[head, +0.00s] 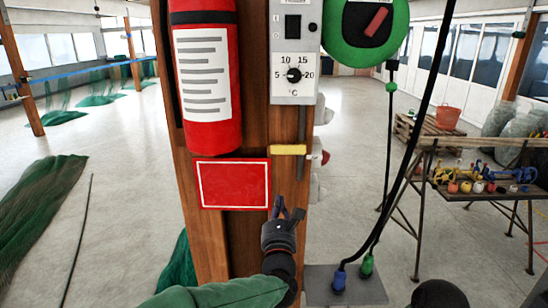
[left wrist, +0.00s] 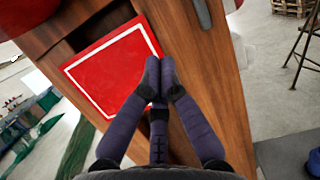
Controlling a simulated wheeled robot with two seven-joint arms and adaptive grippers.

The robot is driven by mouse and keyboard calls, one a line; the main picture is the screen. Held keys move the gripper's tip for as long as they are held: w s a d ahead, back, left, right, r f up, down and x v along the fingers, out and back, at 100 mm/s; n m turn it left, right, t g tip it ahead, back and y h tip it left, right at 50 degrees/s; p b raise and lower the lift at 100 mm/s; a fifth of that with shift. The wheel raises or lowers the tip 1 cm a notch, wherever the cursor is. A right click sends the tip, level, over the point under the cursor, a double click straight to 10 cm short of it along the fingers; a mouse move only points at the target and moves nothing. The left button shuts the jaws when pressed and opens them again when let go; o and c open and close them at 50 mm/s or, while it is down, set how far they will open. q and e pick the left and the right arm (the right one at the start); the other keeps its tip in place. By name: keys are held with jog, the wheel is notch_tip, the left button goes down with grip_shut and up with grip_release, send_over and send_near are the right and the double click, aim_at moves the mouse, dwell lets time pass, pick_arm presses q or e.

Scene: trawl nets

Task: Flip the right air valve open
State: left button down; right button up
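A yellow lever (head: 288,150) lies level across a grey vertical pipe (head: 301,125) on the wooden post in the head view. It looks like the air valve's handle; I cannot make out a second such lever. My left gripper (head: 287,207) is below the lever and in front of the post, apart from the lever. In the left wrist view its fingertips (left wrist: 159,75) come together with nothing between them, in front of the red sign (left wrist: 110,68). The lever does not show clearly there.
A red fire extinguisher (head: 207,80) and a thermostat box (head: 295,60) are on the post above. A green reel (head: 352,45) hangs at the right. Hoses run down to blue (head: 339,281) and green (head: 367,265) couplings. A work table (head: 480,193) stands farther right.

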aim_at(288, 149)
pick_arm(q)
jog(key=shift+s+r, duration=0.1)
jog(key=w+r+p, duration=0.1)
jog(key=w+r, duration=0.1)
jog(key=w, duration=0.1)
jog(key=w+r+p, duration=0.2)
jog(key=w, duration=0.1)
jog(key=w+r+p, duration=0.2)
jog(key=w, duration=0.1)
jog(key=shift+w+r, duration=0.15)
jog(key=shift+w, duration=0.25)
dwell(0.6)
jog(key=shift+a+r+m+b, duration=0.1)
jog(key=shift+r+m+b, duration=0.15)
jog(key=shift+m+b, duration=0.35)
